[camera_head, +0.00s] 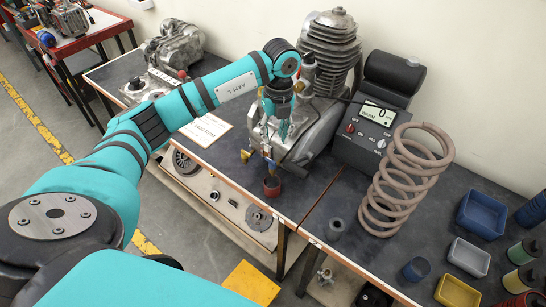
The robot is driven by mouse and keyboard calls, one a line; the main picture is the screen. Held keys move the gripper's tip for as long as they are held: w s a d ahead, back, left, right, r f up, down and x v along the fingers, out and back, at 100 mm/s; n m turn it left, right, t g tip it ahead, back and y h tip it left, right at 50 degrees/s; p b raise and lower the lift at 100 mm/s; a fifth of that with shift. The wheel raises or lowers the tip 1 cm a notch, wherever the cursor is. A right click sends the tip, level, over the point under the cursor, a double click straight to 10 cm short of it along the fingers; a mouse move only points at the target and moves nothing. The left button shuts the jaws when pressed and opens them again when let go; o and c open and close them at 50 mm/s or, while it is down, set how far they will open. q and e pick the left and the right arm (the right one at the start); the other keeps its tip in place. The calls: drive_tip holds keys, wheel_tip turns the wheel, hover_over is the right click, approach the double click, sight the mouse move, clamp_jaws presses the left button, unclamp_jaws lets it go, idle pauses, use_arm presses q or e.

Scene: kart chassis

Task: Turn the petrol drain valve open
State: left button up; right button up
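My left arm crosses from the lower left to the engine (318,125) on the workbench. My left gripper (268,138) points down at the engine's front left side. Its fingers are small and overlap engine parts, so I cannot tell whether they are open or shut, or touching anything. A small fitting (268,158) shows just below the fingers and may be the petrol drain valve; its handle position is not clear. A dark red cup (272,187) stands below it near the bench's front edge. My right gripper is not in view.
A black gauge box (370,130) with a display stands right of the engine, beside a large coil spring (405,180). Blue (482,214), grey (468,257) and yellow (457,292) bins are at the right. Another engine part (172,48) is at the back left. A low shelf (205,190) holds parts.

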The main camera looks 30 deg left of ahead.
sight(273, 161)
use_arm(q)
drive_tip(key=f, duration=0.3)
drive_tip(key=f+p, duration=0.1)
drive_tip(key=f, duration=0.3)
drive_tip(key=f+p, duration=0.1)
drive_tip(key=f, duration=0.2)
drive_tip(key=shift+s+a+f, duration=0.15)
drive_tip(key=shift+s+f, duration=0.1)
drive_tip(key=shift+f, duration=0.15)
clamp_jaws()
